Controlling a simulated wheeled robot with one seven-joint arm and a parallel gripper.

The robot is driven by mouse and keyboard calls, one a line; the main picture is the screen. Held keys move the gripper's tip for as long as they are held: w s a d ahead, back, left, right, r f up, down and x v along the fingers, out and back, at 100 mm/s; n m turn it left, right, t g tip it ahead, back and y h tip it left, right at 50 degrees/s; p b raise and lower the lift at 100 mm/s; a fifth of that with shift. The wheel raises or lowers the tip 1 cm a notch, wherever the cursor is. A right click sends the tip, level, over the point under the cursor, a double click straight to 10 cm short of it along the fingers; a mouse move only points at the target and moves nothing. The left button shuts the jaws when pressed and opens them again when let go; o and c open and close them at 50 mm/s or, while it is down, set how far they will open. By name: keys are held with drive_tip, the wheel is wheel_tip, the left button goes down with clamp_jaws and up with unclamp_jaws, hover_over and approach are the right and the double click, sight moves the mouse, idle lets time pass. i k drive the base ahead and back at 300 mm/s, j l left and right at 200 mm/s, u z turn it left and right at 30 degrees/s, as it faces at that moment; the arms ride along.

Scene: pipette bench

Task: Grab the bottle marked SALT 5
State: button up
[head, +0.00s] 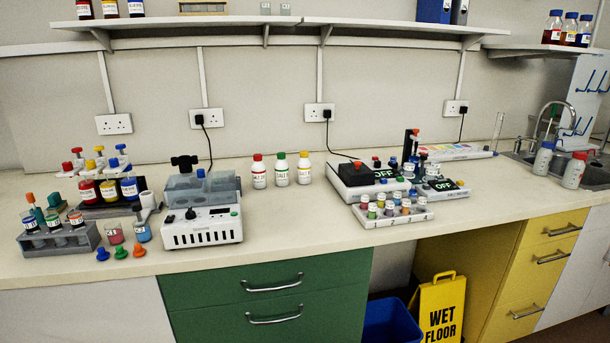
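Three white bottles stand upright in a row at the back of the bench, between two machines. One has a red cap (259,172), the middle one a green cap (282,170), and the right one a yellow cap (304,169). Their labels seem to begin with SALT, but the rest is too small to read surely, so I cannot tell which is SALT 5. The bottles stand apart from each other, unobstructed. My gripper is not in view.
A white device (201,226) stands left of the bottles, and a black-topped device (366,178) right of them. A rack of small vials (395,214) sits at front right. The worktop before the bottles is clear. A shelf (285,25) hangs above. A wet floor sign (440,310) stands below.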

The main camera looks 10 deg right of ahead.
sight(281, 165)
drive_tip(key=i+u, duration=0.2)
drive_tip(key=u, duration=0.25)
drive_tip(key=i+l+u, duration=0.2)
drive_tip(key=u, duration=0.25)
drive_tip(key=i+l+u, duration=0.2)
drive_tip(key=u, duration=0.25)
